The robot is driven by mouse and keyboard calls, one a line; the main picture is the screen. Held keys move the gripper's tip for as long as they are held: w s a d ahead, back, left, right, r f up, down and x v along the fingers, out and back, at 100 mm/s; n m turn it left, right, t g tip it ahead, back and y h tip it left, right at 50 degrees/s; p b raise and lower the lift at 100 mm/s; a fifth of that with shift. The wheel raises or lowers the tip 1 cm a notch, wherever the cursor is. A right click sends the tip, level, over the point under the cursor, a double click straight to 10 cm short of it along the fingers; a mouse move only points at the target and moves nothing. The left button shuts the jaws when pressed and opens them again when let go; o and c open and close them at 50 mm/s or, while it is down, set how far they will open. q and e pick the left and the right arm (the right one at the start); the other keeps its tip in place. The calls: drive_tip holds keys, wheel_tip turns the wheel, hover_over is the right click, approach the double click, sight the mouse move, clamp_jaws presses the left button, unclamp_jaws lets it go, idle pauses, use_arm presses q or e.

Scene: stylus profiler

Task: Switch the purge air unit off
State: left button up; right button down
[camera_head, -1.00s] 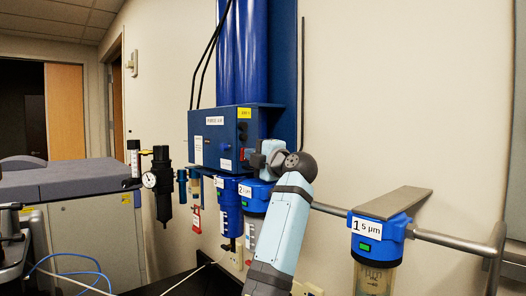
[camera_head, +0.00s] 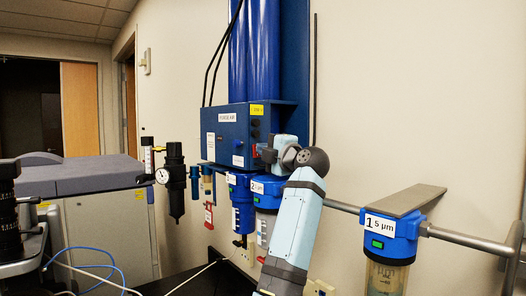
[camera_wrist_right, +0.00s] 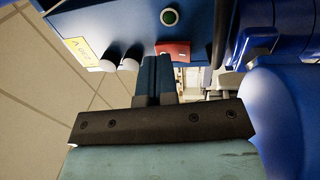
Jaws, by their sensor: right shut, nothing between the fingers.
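The purge air unit (camera_head: 222,140) is a blue box on the wall with a "PURGE AIR" label, seen in the head view. My right gripper (camera_wrist_right: 157,58) is shut and empty. Its fingertips are right at the red part and overlap its left side in the picture; I cannot tell if they touch. In the head view the gripper is at the box's right face, and the wrist hides part of that face. My left gripper is not in view.
Blue filter housings (camera_head: 242,200) hang below the box, close to my right arm. A larger "1 5 µm" filter (camera_head: 392,232) hangs from a metal pipe (camera_head: 465,240) at right. A black regulator with gauge (camera_head: 174,170) stands left of the box. Bare wall lies right of the unit.

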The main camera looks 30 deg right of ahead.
drive_tip(key=s, duration=0.2)
drive_tip(key=s+b, duration=0.1)
drive_tip(key=s, duration=0.1)
drive_tip(key=s+f+b, duration=0.1)
drive_tip(key=s, duration=0.1)
drive_tip(key=shift+d, duration=0.4)
drive_tip(key=shift+s, duration=0.4)
drive_tip(key=shift+a, duration=0.15)
